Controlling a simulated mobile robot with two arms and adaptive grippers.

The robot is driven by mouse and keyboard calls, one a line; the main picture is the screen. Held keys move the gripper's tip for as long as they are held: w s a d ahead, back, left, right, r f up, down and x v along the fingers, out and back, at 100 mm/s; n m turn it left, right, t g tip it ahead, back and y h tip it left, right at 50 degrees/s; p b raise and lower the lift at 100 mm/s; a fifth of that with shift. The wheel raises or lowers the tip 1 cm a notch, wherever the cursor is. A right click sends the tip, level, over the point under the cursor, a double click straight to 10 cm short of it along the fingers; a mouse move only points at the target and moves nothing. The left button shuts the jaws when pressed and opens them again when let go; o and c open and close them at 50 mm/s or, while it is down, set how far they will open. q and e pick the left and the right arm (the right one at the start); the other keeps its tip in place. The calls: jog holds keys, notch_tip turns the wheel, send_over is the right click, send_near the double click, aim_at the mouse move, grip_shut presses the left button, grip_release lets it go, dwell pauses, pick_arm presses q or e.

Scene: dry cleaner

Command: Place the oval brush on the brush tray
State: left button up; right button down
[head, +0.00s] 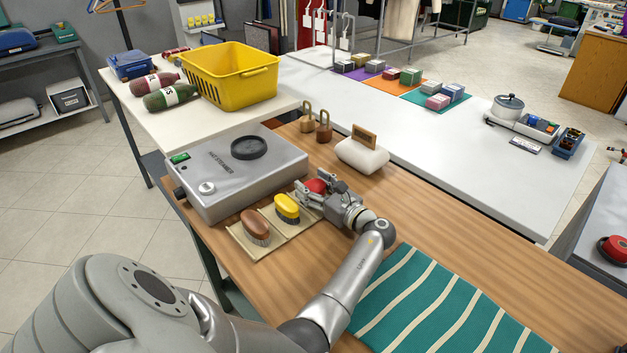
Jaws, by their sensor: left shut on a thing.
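The brush tray (291,233) is a beige, sectioned tray on the wooden table, in front of the grey metal box. A brown brush (254,222) lies in its left section and a yellow brush (287,205) in the section beside it. My left gripper (316,187) is shut on a red oval brush (315,185), at the tray's right end. The fingers hide much of the red brush, and I cannot tell whether it touches the tray. My right gripper is not in view.
The grey metal box (235,175) stands just behind the tray. A white cushion-like block (361,156) and two padlock-shaped weights (323,127) stand beyond my gripper. A green striped cloth (440,305) lies at the front right. Bare wood lies right of the gripper.

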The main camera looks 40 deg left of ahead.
aim_at(320, 190)
pick_arm(q)
jog(key=o, duration=1.1)
jog(key=shift+f, duration=0.15)
jog(key=shift+c, duration=0.2)
jog(key=shift+r, duration=0.2)
jog(key=d, duration=0.2)
jog(key=d+p, duration=0.1)
jog(key=d, duration=0.3)
jog(key=shift+s+d+p, duration=0.15)
jog(key=shift+s+p, duration=0.1)
jog(key=shift+p, duration=0.05)
jog(key=shift+s+d, duration=0.1)
jog(key=shift+d, duration=0.45)
